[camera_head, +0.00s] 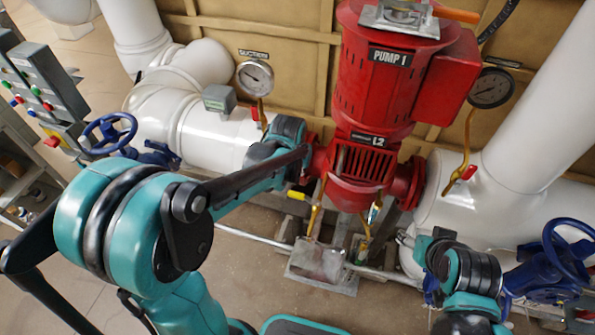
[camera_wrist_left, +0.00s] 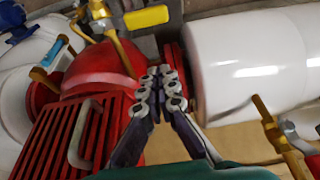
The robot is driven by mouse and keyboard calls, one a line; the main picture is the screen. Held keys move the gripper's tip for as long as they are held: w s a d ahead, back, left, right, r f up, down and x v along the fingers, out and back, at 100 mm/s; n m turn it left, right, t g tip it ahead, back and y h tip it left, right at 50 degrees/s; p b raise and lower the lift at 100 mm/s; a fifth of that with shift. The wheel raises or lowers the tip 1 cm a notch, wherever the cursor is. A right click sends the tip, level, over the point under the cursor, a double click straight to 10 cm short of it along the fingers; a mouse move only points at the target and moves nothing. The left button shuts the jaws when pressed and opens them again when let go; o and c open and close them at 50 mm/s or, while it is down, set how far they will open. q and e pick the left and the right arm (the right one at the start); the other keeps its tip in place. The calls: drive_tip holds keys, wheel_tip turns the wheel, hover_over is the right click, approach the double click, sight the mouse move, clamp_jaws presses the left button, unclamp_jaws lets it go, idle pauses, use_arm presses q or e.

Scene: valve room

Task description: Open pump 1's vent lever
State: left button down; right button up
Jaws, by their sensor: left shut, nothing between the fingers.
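Pump 1 (camera_head: 375,85) is the red machine at the upper middle of the head view, labelled PUMP 1. A short yellow lever (camera_head: 297,195) sits at its lower left; a yellow lever (camera_wrist_left: 147,18) beside a brass valve (camera_wrist_left: 98,22) shows at the top of the left wrist view. I cannot tell which handle is the vent lever. My left gripper (camera_wrist_left: 160,84) is shut and empty, its tips in front of the red casing (camera_wrist_left: 100,68), apart from and below the yellow lever. In the head view my left arm mostly hides it. My right gripper (camera_head: 405,239) is low, right of the pump base.
White pipes flank the pump, with a left gauge (camera_head: 254,78) and right gauge (camera_head: 491,88). Blue handwheels stand left (camera_head: 110,134) and right (camera_head: 568,243). A blue-handled valve (camera_head: 375,212) and brass tubes crowd the pump's underside. An orange lever (camera_head: 457,14) is on top.

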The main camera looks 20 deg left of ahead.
sight(304, 198)
use_arm(q)
wheel_tip(304, 198, down, 6)
drive_tip(key=s+b, duration=0.1)
drive_tip(key=s, duration=0.1)
drive_tip(key=shift+b, duration=0.4)
drive_tip(key=shift+r, duration=0.1)
